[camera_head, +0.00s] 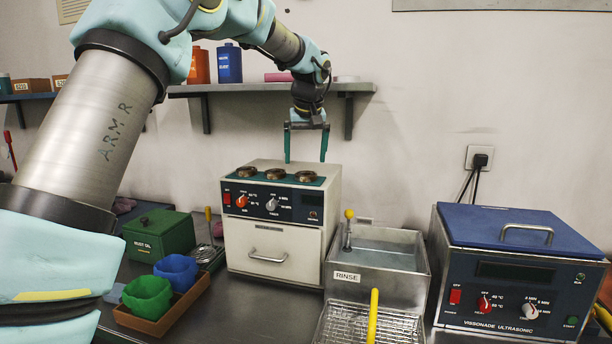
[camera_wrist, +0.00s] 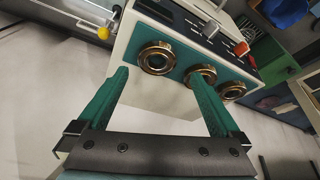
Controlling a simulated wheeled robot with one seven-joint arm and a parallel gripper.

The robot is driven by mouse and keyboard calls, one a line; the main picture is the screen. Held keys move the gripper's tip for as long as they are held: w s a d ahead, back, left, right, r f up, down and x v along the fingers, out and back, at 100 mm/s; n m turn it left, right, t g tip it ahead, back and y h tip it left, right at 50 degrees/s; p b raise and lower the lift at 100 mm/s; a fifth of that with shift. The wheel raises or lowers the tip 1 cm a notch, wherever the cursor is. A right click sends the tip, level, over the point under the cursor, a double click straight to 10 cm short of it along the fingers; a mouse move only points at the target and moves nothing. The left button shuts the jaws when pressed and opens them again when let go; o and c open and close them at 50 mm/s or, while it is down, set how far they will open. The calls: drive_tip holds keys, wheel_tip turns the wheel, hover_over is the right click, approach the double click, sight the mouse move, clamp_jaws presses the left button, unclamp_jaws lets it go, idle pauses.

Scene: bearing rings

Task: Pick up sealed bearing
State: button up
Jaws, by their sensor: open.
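Three brass-coloured bearing rings lie in a row on the teal top of a cream box machine (camera_head: 272,229): a left ring (camera_head: 247,171), a middle ring (camera_head: 275,174) and a right ring (camera_head: 306,177). I cannot tell which one is sealed. My gripper (camera_head: 305,159) points down above the right ring, its two green fingers apart and empty. In the wrist view the gripper (camera_wrist: 158,76) has that same ring (camera_wrist: 142,58) ahead between its fingertips. The other two rings (camera_wrist: 203,70) (camera_wrist: 232,91) lie beyond the right finger.
A rinse tub (camera_head: 395,284) with a yellow-knobbed lever stands right of the machine, with a wire basket (camera_head: 370,325) in front. A blue-lidded ultrasonic cleaner (camera_head: 512,275) is further right. A green box (camera_head: 158,234) and a tray of cups (camera_head: 160,322) are left. A wall shelf (camera_head: 250,88) hangs behind.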

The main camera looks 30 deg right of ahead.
drive_tip(key=shift+s+p+x, duration=0.2)
drive_tip(key=shift+p+x, duration=0.75)
drive_tip(key=shift+x, duration=1.5)
drive_tip(key=shift+d, duration=0.15)
drive_tip(key=c, duration=1.3)
